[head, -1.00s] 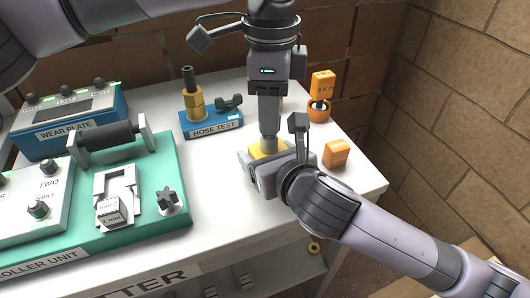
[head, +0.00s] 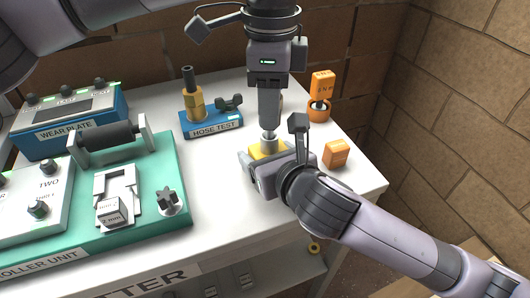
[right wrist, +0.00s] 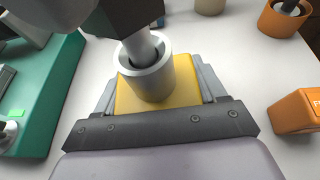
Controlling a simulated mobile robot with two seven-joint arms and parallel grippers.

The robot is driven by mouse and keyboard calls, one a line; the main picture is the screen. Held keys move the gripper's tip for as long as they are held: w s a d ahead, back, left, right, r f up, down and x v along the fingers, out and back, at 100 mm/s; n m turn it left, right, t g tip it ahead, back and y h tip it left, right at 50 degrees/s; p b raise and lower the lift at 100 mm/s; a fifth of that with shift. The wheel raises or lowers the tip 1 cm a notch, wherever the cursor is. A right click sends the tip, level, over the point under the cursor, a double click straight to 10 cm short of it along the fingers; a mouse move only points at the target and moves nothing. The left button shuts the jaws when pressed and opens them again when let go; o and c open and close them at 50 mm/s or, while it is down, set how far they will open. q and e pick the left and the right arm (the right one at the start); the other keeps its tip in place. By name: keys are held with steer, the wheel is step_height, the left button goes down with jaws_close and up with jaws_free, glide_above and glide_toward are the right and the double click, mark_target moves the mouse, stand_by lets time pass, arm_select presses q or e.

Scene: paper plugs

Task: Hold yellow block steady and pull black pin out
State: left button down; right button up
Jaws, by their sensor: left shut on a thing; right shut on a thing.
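The yellow block (head: 258,152) stands on the white table, with a round grey metal collar (right wrist: 147,72) on top. My right gripper (right wrist: 155,98) is shut on the block, its pale fingers along both sides. My left gripper (head: 268,127) is directly above the collar, pointing down and shut on the pin. The pin's shaft (right wrist: 139,47) looks light grey rather than black and stands in the collar's opening, with a dark gap beside it. The dark part at its top (right wrist: 130,14) is cut off by the frame edge, and the shaft's lower end is hidden inside the collar.
An orange block (head: 337,153) stands right of my right gripper, and an orange pot (head: 319,110) is behind it. The blue hose test stand (head: 212,123) is at the back left. A green roller unit (head: 150,232) fills the left. Bare table lies between.

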arm_select(q)
steer(key=shift+r, duration=0.2)
steer(key=shift+r, duration=1.45)
steer(key=shift+r, duration=1.5)
arm_select(e)
steer(key=o, duration=1.4)
steer(key=v, duration=1.2)
steer(key=shift+f, duration=0.1)
